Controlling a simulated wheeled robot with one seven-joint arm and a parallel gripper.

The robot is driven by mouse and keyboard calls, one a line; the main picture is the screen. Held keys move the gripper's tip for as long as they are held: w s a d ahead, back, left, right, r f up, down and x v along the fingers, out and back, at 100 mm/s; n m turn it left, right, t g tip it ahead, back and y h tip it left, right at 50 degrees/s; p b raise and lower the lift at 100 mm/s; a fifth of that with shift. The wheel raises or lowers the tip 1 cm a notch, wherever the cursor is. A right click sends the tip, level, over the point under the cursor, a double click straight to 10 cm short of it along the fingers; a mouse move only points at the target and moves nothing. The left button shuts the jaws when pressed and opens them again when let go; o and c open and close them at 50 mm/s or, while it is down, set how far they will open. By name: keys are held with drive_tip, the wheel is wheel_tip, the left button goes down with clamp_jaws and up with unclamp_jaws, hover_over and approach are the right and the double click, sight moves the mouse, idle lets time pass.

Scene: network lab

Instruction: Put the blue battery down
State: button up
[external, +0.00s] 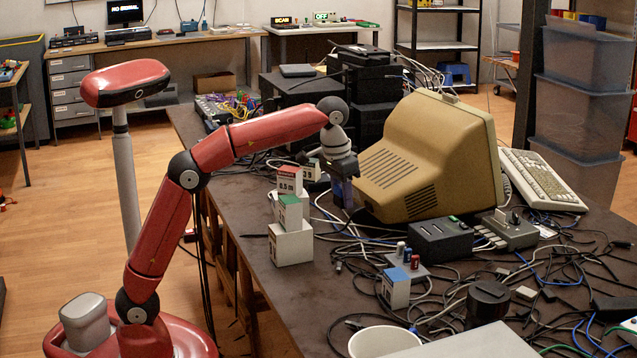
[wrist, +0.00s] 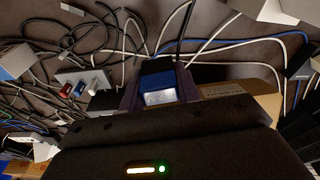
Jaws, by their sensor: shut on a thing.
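The blue battery (wrist: 157,82) sits between the fingers of my gripper (wrist: 160,95) in the wrist view. It has a dark blue upper part and a pale, shiny lower part. In the external view my gripper (external: 343,192) points down over the dark table (external: 240,215), between a stack of boxes and the beige monitor. The fingers are shut on the battery and largely hide it there. I cannot tell whether the battery touches the table.
White boxes with red and green parts (external: 291,240) are stacked left of my gripper. The beige monitor (external: 430,160) stands close on the right. Cables lie across the table. A grey block with small coloured cylinders (external: 408,268) and a black box (external: 440,240) stand nearer the front.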

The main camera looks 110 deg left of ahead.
drive_tip(key=w+d, duration=0.8)
drive_tip(key=d, duration=0.6)
drive_tip(key=m+b, duration=0.2)
drive_tip(key=b, duration=0.2)
hover_over(335, 329)
drive_tip(key=f, duration=0.6)
drive_tip(key=shift+s+d, duration=0.2)
drive_tip(key=shift+f+b, duration=0.45)
drive_tip(key=shift+f, duration=1.45)
drive_tip(key=shift+f, duration=0.2)
drive_tip(key=o, duration=1)
drive_tip(key=shift+r, duration=0.1)
